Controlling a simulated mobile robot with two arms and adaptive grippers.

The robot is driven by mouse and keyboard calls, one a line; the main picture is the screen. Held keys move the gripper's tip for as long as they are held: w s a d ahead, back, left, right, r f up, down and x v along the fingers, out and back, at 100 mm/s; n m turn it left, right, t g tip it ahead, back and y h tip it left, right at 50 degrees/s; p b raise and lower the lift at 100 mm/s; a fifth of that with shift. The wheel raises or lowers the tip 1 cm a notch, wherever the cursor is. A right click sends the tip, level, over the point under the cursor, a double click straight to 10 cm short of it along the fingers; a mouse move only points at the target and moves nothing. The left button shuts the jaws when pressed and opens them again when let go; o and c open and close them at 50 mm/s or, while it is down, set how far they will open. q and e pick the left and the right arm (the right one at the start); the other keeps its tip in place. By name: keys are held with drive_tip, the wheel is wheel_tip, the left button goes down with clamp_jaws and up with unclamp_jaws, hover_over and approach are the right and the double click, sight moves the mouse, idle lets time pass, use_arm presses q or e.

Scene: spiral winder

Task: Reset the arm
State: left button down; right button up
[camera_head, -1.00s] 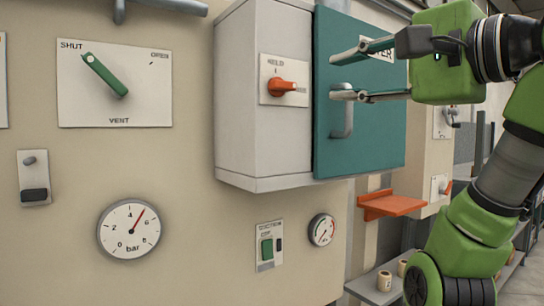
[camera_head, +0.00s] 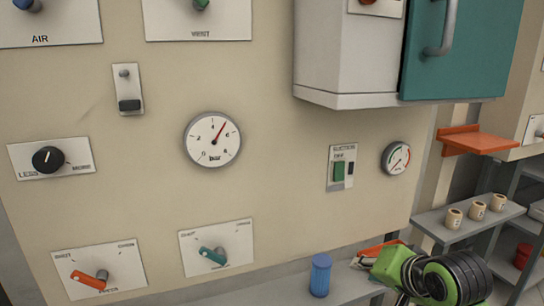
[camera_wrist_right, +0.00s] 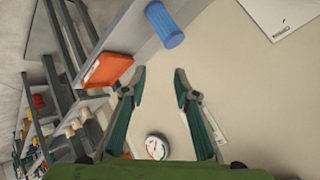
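My right gripper (camera_head: 372,258) is low at the bottom right of the head view, partly cut off by its own green wrist. In the right wrist view its two fingers (camera_wrist_right: 160,76) are spread apart with nothing between them. It is beside the grey ledge (camera_head: 285,291), to the right of a blue ribbed cylinder (camera_head: 320,275). The cylinder also shows in the wrist view (camera_wrist_right: 166,25). The cabinet's teal door (camera_head: 465,50) with its grey handle (camera_head: 441,25) is well above the gripper. My left gripper is out of view.
The beige panel carries a pressure gauge (camera_head: 212,140), a black knob (camera_head: 48,160), an orange lever (camera_head: 88,281), a teal lever (camera_head: 213,256) and a green suction switch (camera_head: 339,171). Shelves with small beige cups (camera_head: 477,210) stand at right. An orange bracket (camera_head: 478,140) juts out.

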drive_tip(key=s+f+n+g+h, duration=0.1)
drive_tip(key=s+f+n+g, duration=0.25)
drive_tip(key=s+f, duration=1.25)
drive_tip(key=s+f+n+g, duration=0.3)
drive_tip(key=s+f+n, duration=0.2)
drive_tip(key=s+f, duration=0.75)
drive_tip(key=s+f+g+b, duration=0.1)
drive_tip(key=s+f, duration=0.1)
drive_tip(key=f, duration=1.2)
drive_tip(key=s+f+b, duration=0.1)
drive_tip(key=s+f, duration=0.1)
drive_tip(key=f, duration=1.1)
drive_tip(key=s+d+f+g+h+b, duration=0.1)
drive_tip(key=s+d+f+b, duration=0.1)
drive_tip(key=s+f, duration=1.5)
drive_tip(key=shift+d+f, duration=0.25)
drive_tip(key=shift+f, duration=0.2)
